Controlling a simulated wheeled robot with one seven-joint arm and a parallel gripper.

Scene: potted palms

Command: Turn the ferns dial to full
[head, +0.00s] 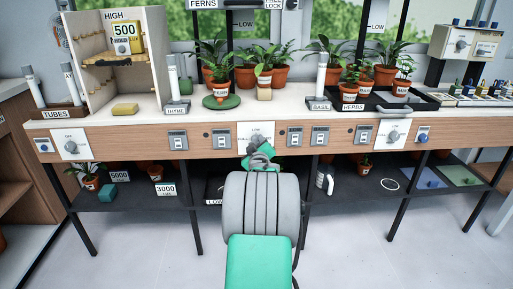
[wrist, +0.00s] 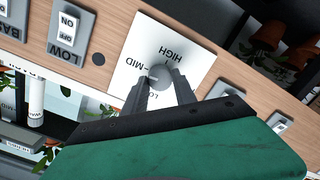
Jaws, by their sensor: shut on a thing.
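A round grey dial (wrist: 162,76) sits on a white plate (wrist: 190,58) marked LOW, MID and HIGH in the wrist view. A pale mark on its knob seems to lie toward MID. My gripper (wrist: 160,84) is shut on the dial, one finger on each side. In the head view my gripper (head: 258,157) covers most of this dial; the top of its plate (head: 256,130) shows on the wooden front. A FERNS sign (head: 203,4) hangs at the top; I cannot tell from it whether this dial is the ferns one.
Other dials sit at the left (head: 70,146) and right (head: 393,134) of the same front. Rocker switches (head: 222,139) flank the held dial. Potted plants (head: 265,70) crowd the counter above, and a dark shelf (head: 133,192) runs below.

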